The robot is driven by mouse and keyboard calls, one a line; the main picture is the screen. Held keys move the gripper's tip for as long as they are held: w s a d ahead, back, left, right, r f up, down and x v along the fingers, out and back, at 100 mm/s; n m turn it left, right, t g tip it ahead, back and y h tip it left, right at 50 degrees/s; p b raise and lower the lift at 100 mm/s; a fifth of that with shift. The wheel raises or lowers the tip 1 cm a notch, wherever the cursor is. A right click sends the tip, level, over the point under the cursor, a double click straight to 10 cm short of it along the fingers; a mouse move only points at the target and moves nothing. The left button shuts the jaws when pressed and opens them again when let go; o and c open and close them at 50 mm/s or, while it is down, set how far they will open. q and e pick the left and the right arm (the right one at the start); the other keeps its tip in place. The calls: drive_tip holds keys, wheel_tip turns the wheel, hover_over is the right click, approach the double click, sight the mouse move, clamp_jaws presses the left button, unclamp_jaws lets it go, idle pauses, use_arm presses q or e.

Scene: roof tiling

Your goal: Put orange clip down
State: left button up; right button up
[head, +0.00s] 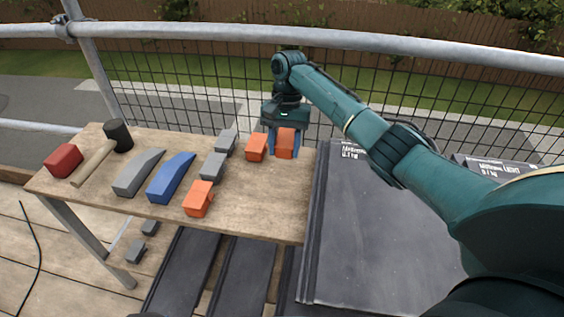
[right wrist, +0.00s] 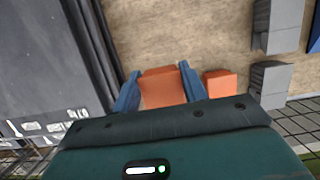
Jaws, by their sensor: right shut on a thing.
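My right gripper (head: 284,150) points down at the far right corner of the wooden table, with its blue fingers on either side of an orange clip (head: 285,141). In the right wrist view the gripper (right wrist: 161,84) is shut on that orange clip (right wrist: 162,88), which is at or just above the table top; I cannot tell whether it touches. A second orange clip (head: 257,146) stands just left of it and also shows in the right wrist view (right wrist: 220,84). A third orange clip (head: 198,198) lies near the table's front edge. My left gripper is not in view.
The wooden table (head: 250,215) also holds grey clips (head: 213,166), a blue tool (head: 171,177), a grey tool (head: 139,172), a mallet (head: 93,163) and a red block (head: 63,160). Dark tiles (head: 370,240) are stacked to the right. A mesh fence and rail run behind.

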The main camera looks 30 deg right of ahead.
sight(285, 141)
drive_tip(key=x, duration=0.4)
drive_tip(key=w+d+x, duration=0.1)
drive_tip(key=x, duration=0.1)
drive_tip(key=shift+a+f+b, duration=0.1)
drive_tip(key=shift+f+b, duration=0.3)
drive_tip(key=o, duration=1.4)
drive_tip(key=v, duration=1.2)
drive_tip(key=shift+w+r+p, duration=0.1)
drive_tip(key=shift+w+p, duration=0.05)
drive_tip(key=shift+p, duration=0.2)
